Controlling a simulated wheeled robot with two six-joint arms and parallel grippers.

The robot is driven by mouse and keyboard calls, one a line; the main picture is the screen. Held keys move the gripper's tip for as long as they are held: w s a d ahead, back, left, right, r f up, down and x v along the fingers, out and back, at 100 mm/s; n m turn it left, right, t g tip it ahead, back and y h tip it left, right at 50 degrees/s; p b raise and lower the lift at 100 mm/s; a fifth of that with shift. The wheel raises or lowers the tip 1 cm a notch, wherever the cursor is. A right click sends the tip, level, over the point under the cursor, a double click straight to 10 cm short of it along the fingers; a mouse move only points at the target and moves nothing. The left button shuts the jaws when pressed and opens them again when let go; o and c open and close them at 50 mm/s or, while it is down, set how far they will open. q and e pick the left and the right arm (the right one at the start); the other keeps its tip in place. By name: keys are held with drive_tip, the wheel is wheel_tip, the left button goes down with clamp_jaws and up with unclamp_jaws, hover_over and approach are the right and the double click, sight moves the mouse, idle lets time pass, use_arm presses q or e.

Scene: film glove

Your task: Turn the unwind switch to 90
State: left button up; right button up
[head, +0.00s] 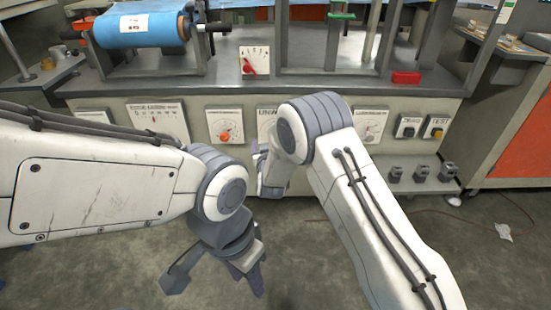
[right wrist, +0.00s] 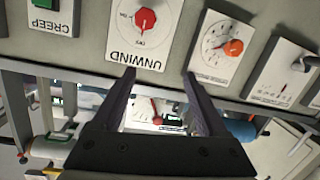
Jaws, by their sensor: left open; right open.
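The unwind switch (right wrist: 146,20) is a red knob on a white plate marked UNWIND, upside down at the top of the right wrist view. Its exact angle is hard to tell. In the head view its plate (head: 265,115) is mostly hidden behind my right arm, and the knob is not visible. My right gripper (right wrist: 159,74) is open and empty. Its fingertips appear below the UNWIND lettering in the wrist picture, apart from the knob. In the head view the right gripper (head: 260,158) is at the panel front. My left gripper (head: 215,285) is open and empty, low over the floor.
Beside the unwind plate is a dial with an orange knob (right wrist: 233,47), also in the head view (head: 224,136). A CREEP plate with a green button (right wrist: 45,3) is on the other side. A red lever (head: 249,66) and a blue film roll (head: 140,25) are above the panel.

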wheel_tip(320, 180, down, 7)
drive_tip(key=w+d+t+h+b, duration=0.1)
drive_tip(key=d+t+b, duration=0.1)
drive_tip(key=d+b, duration=0.1)
use_arm(q)
wheel_tip(320, 180, down, 9)
drive_tip(key=b, duration=0.4)
drive_tip(key=shift+f, duration=0.15)
use_arm(e)
drive_tip(key=shift+w+r, duration=0.15)
drive_tip(key=shift+w, duration=5.2)
clamp_jaws()
